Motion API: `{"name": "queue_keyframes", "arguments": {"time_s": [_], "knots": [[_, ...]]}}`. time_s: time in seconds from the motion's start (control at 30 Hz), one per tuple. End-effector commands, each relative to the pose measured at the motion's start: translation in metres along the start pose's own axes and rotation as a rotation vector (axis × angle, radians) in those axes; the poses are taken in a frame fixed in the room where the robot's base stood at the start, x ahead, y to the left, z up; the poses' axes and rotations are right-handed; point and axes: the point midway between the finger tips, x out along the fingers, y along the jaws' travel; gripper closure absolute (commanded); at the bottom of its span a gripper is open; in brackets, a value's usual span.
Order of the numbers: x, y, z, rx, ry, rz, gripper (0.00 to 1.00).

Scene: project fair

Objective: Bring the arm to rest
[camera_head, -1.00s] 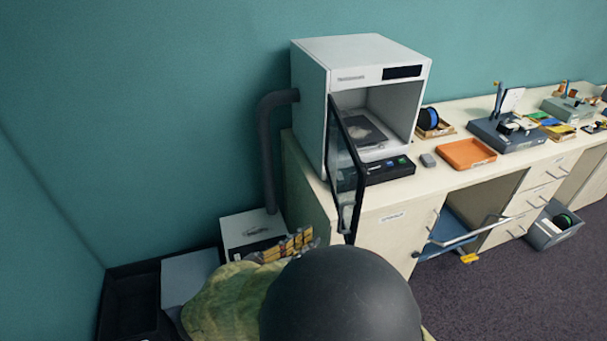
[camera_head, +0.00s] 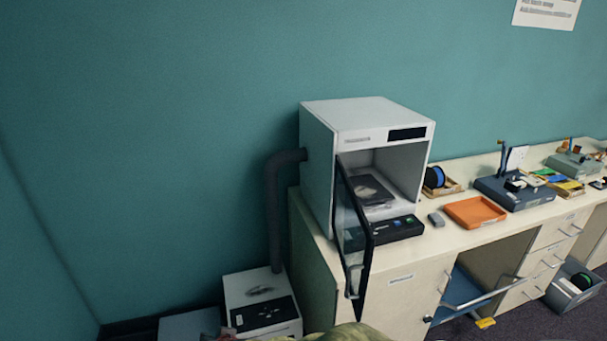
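My gripper cannot be made out in the head view, and neither can a clear stretch of my arm. A small strip of mottled green material (camera_head: 345,334) shows at the bottom edge; I cannot tell what it belongs to. A small reddish piece beside it, at the lower left, is cut off by the frame and also unclear.
A white cabinet machine (camera_head: 320,165) with its glass door (camera_head: 353,225) swung open stands on a cream bench (camera_head: 425,245). An orange tray (camera_head: 474,212) lies right of it. A blue drawer or shelf (camera_head: 462,290) juts out below. A white box (camera_head: 262,300) stands left.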

Motion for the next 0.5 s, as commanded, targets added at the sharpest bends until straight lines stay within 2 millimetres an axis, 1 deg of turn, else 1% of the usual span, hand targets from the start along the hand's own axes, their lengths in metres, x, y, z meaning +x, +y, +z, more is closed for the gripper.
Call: {"name": "queue_keyframes", "arguments": {"time_s": [0.03,0.07,0.17,0.2,0.27,0.3,0.37,0.4,0.47,0.5], "knots": [[-0.017,0.003,0.002,-0.021,-0.053,-0.022,0.88],[-0.027,0.006,0.007,-0.038,-0.091,-0.031,0.88],[-0.066,0.026,0.019,-0.098,-0.21,-0.038,0.88],[-0.084,0.038,0.024,-0.121,-0.254,-0.03,0.88],[-0.113,0.061,0.029,-0.154,-0.313,-0.003,0.88],[-0.134,0.08,0.032,-0.174,-0.348,0.025,0.88],[-0.164,0.109,0.035,-0.196,-0.388,0.074,0.88],[-0.184,0.128,0.037,-0.206,-0.408,0.111,0.88],[-0.214,0.158,0.038,-0.215,-0.425,0.172,0.88],[-0.234,0.177,0.038,-0.216,-0.427,0.216,0.88]]}}
